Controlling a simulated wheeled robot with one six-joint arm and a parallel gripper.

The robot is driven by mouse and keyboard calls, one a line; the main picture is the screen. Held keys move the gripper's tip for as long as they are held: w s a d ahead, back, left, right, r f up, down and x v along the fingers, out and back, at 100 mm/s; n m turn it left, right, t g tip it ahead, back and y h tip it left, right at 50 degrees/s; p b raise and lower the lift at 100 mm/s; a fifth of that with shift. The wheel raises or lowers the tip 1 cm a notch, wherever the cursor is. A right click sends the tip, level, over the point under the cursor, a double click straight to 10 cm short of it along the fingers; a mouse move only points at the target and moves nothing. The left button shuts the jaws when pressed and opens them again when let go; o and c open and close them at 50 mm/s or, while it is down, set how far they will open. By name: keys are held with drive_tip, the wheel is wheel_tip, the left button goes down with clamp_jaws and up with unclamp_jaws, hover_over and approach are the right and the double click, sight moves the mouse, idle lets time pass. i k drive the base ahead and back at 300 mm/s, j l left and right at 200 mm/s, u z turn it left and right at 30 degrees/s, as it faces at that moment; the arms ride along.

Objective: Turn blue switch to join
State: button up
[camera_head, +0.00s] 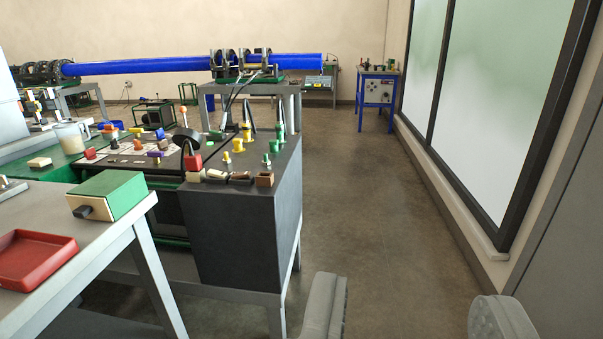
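My gripper (412,312) shows at the bottom edge as two grey fingers set wide apart, with only floor between them. A dark control box (245,215) stands to the left of the gripper and farther off. Its top panel carries several small coloured switches and knobs. A small blue-violet switch (160,133) is at the panel's back, and a purple one (155,153) is nearer. They are too small to tell their positions or which is the join switch. The gripper is apart from the box.
A grey table (110,240) with a red tray (35,260) and a green-and-cream box (110,193) stands at near left. A long blue pipe (140,66) lies in clamps behind. A blue bench (377,95) is far back. Floor is free between control box and windows (500,90).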

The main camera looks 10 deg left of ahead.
sight(160, 133)
drive_tip(key=i+u, duration=0.65)
drive_tip(key=u, duration=0.15)
drive_tip(key=i+l+u, duration=0.1)
drive_tip(key=i+u, duration=0.25)
drive_tip(key=i+l+z, duration=0.25)
drive_tip(key=l+z, duration=0.15)
drive_tip(key=i+l+z, duration=0.4)
drive_tip(key=l, duration=0.15)
drive_tip(key=i+l+z, duration=0.45)
drive_tip(key=i, duration=0.45)
drive_tip(key=i+l+z, duration=0.15)
drive_tip(key=i, duration=0.35)
drive_tip(key=i+u, duration=0.2)
drive_tip(key=i, duration=0.65)
drive_tip(key=i+u, duration=0.25)
drive_tip(key=i, duration=0.6)
drive_tip(key=i+u, duration=0.35)
drive_tip(key=i, duration=0.15)
drive_tip(key=i+l+u, duration=0.1)
drive_tip(key=i+u, duration=0.25)
drive_tip(key=i, duration=0.15)
drive_tip(key=i+l+u, duration=0.35)
drive_tip(key=i+j+u, duration=0.25)
drive_tip(key=i+u, duration=0.2)
drive_tip(key=i+j+u, duration=0.1)
drive_tip(key=i+u, duration=0.65)
drive_tip(key=u, duration=0.15)
drive_tip(key=i+j+u, duration=0.7)
drive_tip(key=i+j, duration=0.15)
drive_tip(key=i, duration=0.15)
